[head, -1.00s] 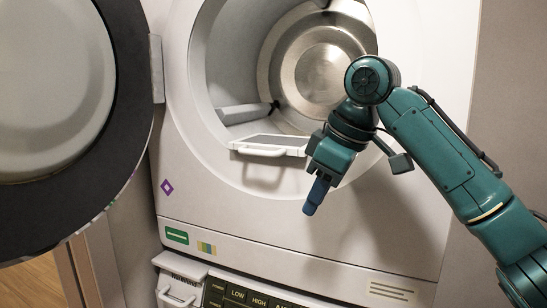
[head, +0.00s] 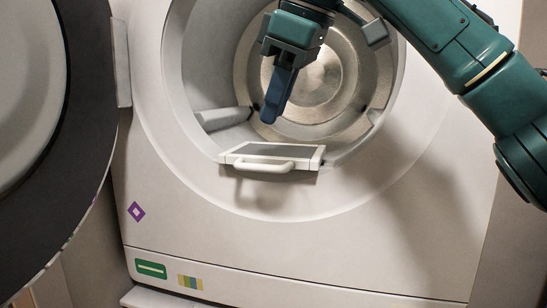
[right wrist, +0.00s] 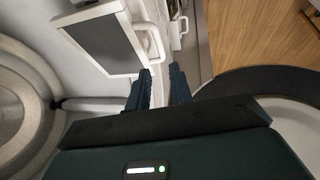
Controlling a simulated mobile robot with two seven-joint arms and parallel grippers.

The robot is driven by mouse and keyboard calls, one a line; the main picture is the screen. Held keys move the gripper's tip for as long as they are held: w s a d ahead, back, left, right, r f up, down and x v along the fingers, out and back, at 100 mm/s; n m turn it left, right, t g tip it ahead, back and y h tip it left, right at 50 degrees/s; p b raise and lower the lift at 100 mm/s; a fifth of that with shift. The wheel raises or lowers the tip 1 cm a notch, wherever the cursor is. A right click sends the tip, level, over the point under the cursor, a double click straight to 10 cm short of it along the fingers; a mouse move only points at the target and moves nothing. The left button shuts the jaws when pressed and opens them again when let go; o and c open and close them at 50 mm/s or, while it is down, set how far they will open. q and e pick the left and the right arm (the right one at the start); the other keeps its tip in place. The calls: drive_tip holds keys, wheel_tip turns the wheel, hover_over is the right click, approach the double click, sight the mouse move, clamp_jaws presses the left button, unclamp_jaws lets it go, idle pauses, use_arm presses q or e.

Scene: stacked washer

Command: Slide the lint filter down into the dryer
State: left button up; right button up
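The lint filter (head: 277,152) is a flat white frame with dark mesh and a white loop handle. It sits at the bottom lip of the dryer (head: 300,208) opening and sticks out toward me. How deep it sits in its slot cannot be told. It also shows in the right wrist view (right wrist: 105,42), with its handle toward the fingers. My right gripper (head: 270,114) is in front of the drum, above the filter, with blue fingers pointing down. In the right wrist view its fingers (right wrist: 161,78) are apart with nothing between them. My left gripper is out of view.
The round dryer door (head: 50,130) stands open at the left, hinged beside the opening. The metal drum (head: 318,85) lies behind my right gripper. The dryer's front below the filter is clear. A wooden floor (right wrist: 255,40) shows in the right wrist view.

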sight(256, 166)
drive_tip(key=x, duration=0.8)
drive_tip(key=shift+w+a+f, duration=0.15)
drive_tip(key=shift+w+a, duration=0.05)
drive_tip(key=shift+a, duration=0.1)
drive_tip(key=shift+c, duration=0.5)
clamp_jaws()
